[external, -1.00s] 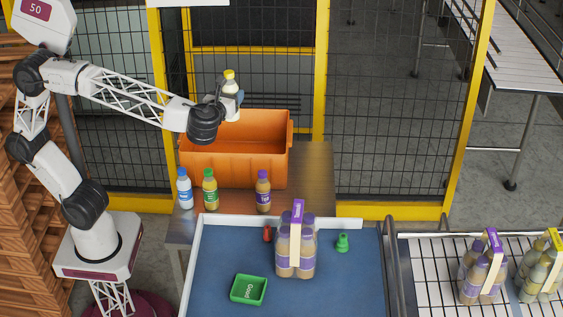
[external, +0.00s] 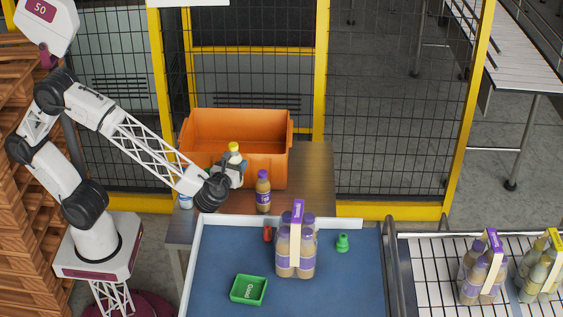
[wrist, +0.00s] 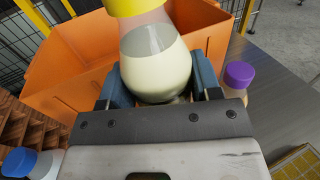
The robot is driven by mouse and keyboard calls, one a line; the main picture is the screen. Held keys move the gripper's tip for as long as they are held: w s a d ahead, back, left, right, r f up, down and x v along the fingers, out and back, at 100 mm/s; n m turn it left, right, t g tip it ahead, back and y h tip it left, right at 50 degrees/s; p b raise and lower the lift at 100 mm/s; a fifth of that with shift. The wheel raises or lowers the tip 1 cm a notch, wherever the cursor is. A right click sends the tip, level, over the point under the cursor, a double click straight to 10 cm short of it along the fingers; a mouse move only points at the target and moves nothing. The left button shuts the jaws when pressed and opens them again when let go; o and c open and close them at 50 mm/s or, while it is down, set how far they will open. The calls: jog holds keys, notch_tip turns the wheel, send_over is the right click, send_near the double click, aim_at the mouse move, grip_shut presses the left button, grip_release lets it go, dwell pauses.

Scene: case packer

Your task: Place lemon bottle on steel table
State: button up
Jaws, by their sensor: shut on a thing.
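The lemon bottle (external: 234,158) has a yellow cap and pale contents. My gripper (external: 232,176) is shut on it and holds it upright in front of the orange crate, between the blue-capped and purple-capped bottles. In the wrist view the lemon bottle (wrist: 155,60) sits between the two blue fingers (wrist: 160,85). The steel table (external: 318,180) is under the crate and bottles. My gripper hides the bottle's base, so I cannot tell whether it touches the table.
The orange crate (external: 240,118) stands right behind. A purple-capped bottle (external: 263,192) is close on the right; a blue-capped bottle (external: 185,200) is on the left, partly hidden. The green-capped bottle is hidden behind my arm. The table right of the crate is clear.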

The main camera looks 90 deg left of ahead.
jog(key=shift+f, duration=0.55)
jog(key=shift+f, duration=3.15)
jog(key=shift+f, duration=1.85)
jog(key=shift+f, duration=0.1)
jog(key=o, duration=1.1)
